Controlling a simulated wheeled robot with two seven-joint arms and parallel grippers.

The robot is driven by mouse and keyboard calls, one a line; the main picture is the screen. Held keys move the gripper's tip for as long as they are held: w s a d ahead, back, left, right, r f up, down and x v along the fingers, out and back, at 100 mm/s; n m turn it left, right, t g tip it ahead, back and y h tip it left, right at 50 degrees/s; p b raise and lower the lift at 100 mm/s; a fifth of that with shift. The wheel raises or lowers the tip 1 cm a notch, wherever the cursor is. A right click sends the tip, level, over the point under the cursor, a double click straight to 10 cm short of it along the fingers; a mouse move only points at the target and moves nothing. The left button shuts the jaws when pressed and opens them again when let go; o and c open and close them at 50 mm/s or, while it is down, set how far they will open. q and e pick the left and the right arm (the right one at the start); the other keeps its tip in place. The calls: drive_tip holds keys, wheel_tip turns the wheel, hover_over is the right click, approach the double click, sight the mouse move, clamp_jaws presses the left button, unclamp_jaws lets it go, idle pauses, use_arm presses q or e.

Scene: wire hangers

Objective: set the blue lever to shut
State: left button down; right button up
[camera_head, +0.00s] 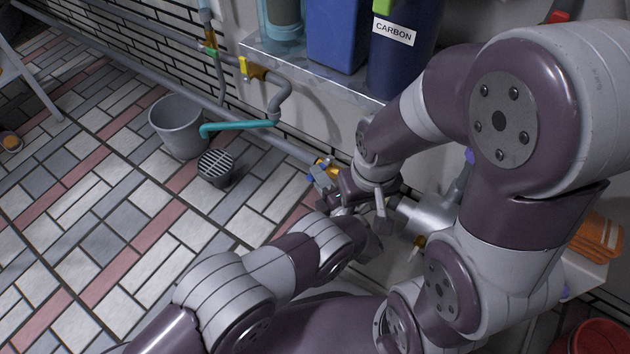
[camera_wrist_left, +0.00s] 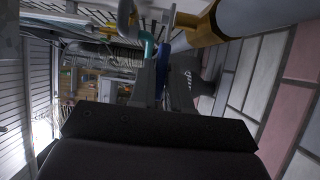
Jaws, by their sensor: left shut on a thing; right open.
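The blue lever (camera_wrist_left: 161,72) shows as a narrow blue strip between the dark fingers of my left gripper (camera_wrist_left: 163,84) in the left wrist view. In the head view a small blue bit (camera_head: 311,179) shows beside my left gripper (camera_head: 324,180), next to a yellow pipe fitting (camera_head: 327,167) low on the wall. My left gripper is shut on the lever. Much of the lever is hidden by the fingers, and its exact angle is hard to tell. My right gripper (camera_head: 380,208) is open, close to the right of the left one, partly hidden among my arms.
A grey bucket (camera_head: 176,127) and a round drain grate (camera_head: 216,164) stand on the tiled floor, with a teal spout (camera_head: 238,126) above. A shelf (camera_head: 300,67) with blue containers is above the pipe. Orange cloths (camera_head: 597,237) lie at right.

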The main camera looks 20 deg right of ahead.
use_arm(q)
drive_tip(key=shift+s+d+f+n+y+b, duration=0.15)
drive_tip(key=shift+d+n+y+b, duration=0.1)
drive_tip(key=shift+n+y+b, duration=0.35)
drive_tip(key=c, duration=1.4)
unclamp_jaws()
drive_tip(key=shift+c, duration=0.2)
